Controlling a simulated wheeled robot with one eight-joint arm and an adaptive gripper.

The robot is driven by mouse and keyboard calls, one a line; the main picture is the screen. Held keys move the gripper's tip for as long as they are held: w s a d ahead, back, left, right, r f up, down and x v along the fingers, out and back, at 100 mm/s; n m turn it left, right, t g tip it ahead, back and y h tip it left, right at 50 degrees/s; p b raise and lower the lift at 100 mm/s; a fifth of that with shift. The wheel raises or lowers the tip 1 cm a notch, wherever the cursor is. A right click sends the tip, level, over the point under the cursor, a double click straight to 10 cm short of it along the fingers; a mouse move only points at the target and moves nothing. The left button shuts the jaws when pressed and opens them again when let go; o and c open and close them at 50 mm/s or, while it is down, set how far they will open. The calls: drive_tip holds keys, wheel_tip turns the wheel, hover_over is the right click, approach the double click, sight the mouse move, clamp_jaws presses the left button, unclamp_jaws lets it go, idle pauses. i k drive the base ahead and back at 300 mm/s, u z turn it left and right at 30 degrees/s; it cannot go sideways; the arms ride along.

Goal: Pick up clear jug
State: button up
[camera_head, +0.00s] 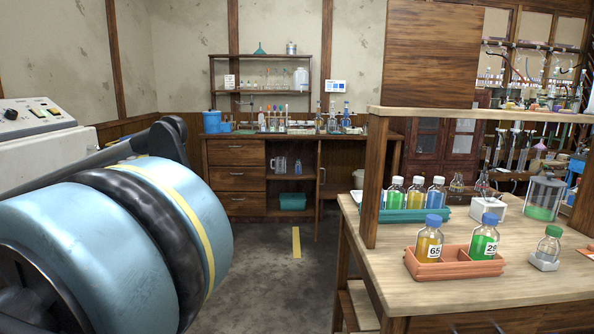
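A clear jug (281,165) with a handle on its left side appears to stand on the open shelf of the wooden cabinet (238,155) across the room. It is small and far off in this view. A small blue-topped vessel (298,168) stands just to its right. My arm fills the left foreground, with large light-blue rounded links. My gripper cannot be made out, so whether it is open or shut does not show.
A wooden bench (470,295) with bottles in an orange rack (455,268) and a teal rack (415,215) stands at the right. A teal bin (292,202) sits below the jug. A cabinet door stands open right of it. The middle floor (270,270) is clear.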

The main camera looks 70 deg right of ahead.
sight(280, 168)
drive_tip(key=z, duration=2.05)
drive_tip(key=i, duration=3.65)
drive_tip(key=z, duration=0.85)
